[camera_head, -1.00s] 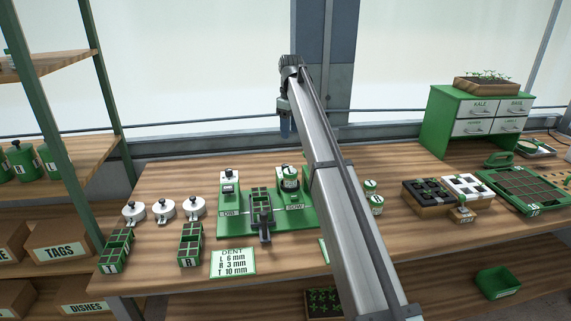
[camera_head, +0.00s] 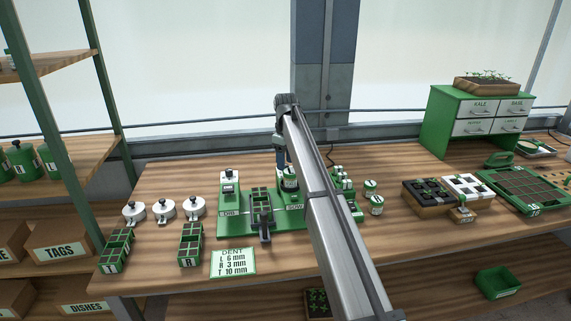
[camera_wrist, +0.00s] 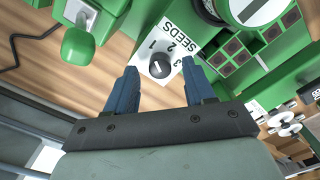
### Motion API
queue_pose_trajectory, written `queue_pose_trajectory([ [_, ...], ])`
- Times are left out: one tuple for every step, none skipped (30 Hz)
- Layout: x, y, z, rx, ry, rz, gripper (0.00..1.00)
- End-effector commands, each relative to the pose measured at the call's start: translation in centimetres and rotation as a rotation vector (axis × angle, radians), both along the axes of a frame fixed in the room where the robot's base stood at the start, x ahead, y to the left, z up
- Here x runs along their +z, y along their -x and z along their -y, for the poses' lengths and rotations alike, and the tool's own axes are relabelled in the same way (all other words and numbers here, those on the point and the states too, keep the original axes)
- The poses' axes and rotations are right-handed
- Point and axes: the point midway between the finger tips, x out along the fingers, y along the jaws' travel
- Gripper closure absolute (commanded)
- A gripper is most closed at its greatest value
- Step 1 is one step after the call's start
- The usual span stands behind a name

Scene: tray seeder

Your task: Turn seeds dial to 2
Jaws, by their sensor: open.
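In the wrist view the seeds dial (camera_wrist: 161,66) is a small dark round knob on a white plate (camera_wrist: 150,53) printed SEEDS with 1, 2 and 3. A pale pointer mark shows on the knob, but I cannot tell for sure which number it faces. My gripper (camera_wrist: 158,66) is open, its blue fingers to either side of the dial in the picture. I cannot tell whether they touch it or how high above it they are. In the head view my gripper (camera_head: 281,158) hangs at the SOW side of the green seeder (camera_head: 235,232); the dial cannot be made out there.
A white-topped canister (camera_head: 289,180) stands close to my gripper on the seeder. A black-framed cell tray (camera_head: 262,208) sits in front. A green knob-like part (camera_wrist: 78,45) is at upper left in the wrist view. White lidded pots (camera_head: 164,209) stand to the left.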

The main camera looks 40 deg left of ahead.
Motion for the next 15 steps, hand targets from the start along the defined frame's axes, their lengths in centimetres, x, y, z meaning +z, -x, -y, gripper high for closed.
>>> queue_pose_trajectory([
  [-0.6,0.0,0.0,0.0,0.0,-0.001,0.46],
  [-0.8,0.0,0.0,0.0,0.001,-0.001,0.46],
  [-1.1,0.0,0.0,0.0,0.001,-0.001,0.46],
  [-1.2,0.0,0.0,0.0,0.001,-0.001,0.46],
  [-1.4,0.0,0.0,0.0,0.001,-0.001,0.46],
  [-1.5,0.0,0.0,0.0,0.001,-0.001,0.46],
  [-1.6,0.0,0.0,0.0,0.001,-0.001,0.46],
  [-1.6,0.0,0.0,0.0,0.0,-0.001,0.46],
  [-1.6,0.0,0.0,0.0,0.0,0.0,0.46],
  [-1.7,0.0,0.0,0.0,0.0,0.0,0.46],
  [-1.7,0.0,0.0,0.0,0.0,0.0,0.46],
  [-1.7,0.0,0.0,0.0,0.0,0.0,0.46],
  [-1.6,0.0,0.0,0.0,0.0,0.0,0.46],
  [-1.6,0.0,0.0,0.0,0.0,0.0,0.46],
  [-1.6,0.0,0.0,0.0,0.0,0.0,0.46],
])
